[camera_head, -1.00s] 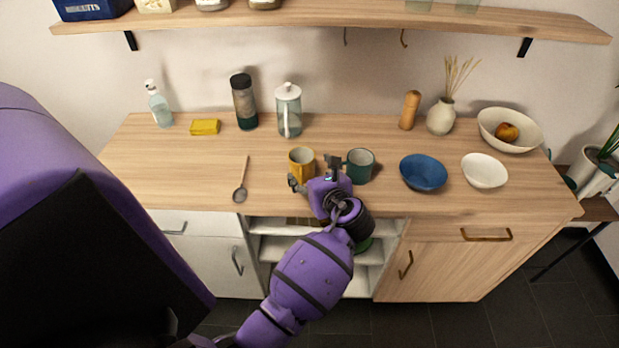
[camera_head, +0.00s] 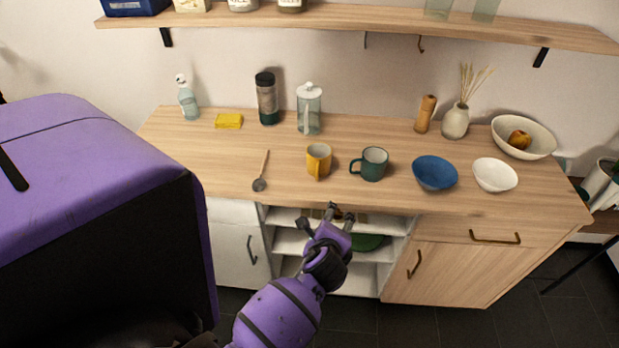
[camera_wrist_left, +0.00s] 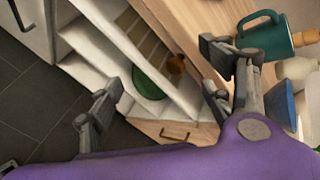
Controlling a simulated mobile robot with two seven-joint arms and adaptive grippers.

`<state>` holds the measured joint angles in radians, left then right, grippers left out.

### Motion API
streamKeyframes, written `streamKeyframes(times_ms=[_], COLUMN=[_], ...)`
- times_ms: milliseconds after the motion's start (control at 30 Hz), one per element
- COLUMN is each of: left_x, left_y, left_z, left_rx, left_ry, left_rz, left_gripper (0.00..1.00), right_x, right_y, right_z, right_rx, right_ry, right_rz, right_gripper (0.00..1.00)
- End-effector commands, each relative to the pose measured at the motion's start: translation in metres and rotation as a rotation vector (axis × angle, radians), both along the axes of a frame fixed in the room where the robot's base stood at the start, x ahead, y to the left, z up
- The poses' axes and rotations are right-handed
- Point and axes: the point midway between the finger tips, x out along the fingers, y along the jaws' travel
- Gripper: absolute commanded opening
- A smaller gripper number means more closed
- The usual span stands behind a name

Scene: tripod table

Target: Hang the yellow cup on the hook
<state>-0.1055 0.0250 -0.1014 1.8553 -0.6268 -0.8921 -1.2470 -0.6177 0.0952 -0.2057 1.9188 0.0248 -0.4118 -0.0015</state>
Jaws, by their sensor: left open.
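The yellow cup (camera_head: 318,158) stands upright near the front edge of the wooden counter, its handle facing me. Two small hooks hang under the wall shelf: a dark one (camera_head: 365,40) and a brass-coloured one (camera_head: 421,44). Both are empty. My left gripper (camera_head: 326,219) is open and empty, in front of the counter edge and below the cup, apart from it. In the left wrist view its spread fingers (camera_wrist_left: 158,88) have nothing between them. The yellow cup does not show in that view. My right gripper is not in view.
A teal mug (camera_head: 374,164) stands just right of the cup, and a spoon (camera_head: 262,172) lies left. A blue bowl (camera_head: 435,173) and white bowl (camera_head: 495,175) are further right. A glass press (camera_head: 309,112) stands behind. The shelf (camera_head: 330,18) overhangs the back. Open cabinet shelves (camera_head: 290,243) lie behind my gripper.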

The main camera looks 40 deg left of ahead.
Motion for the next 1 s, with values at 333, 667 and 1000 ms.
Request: streamKeyframes(times_ms=[333,667,1000], left_x=[-0.169,-0.212,-0.212], left_y=[-0.075,-0.090,-0.089], left_z=[-0.090,-0.097,-0.097], left_rx=[-1.180,-1.480,-1.475], left_ry=[-0.219,-0.263,-0.262], left_rz=[0.625,0.893,0.890], left_gripper=[0.73,0.73,0.78], right_x=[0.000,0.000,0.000], right_y=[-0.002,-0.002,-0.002], right_z=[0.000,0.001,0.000], right_rx=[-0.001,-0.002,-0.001], right_ry=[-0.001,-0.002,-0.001], right_rz=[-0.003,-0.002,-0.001], right_gripper=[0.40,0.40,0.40])
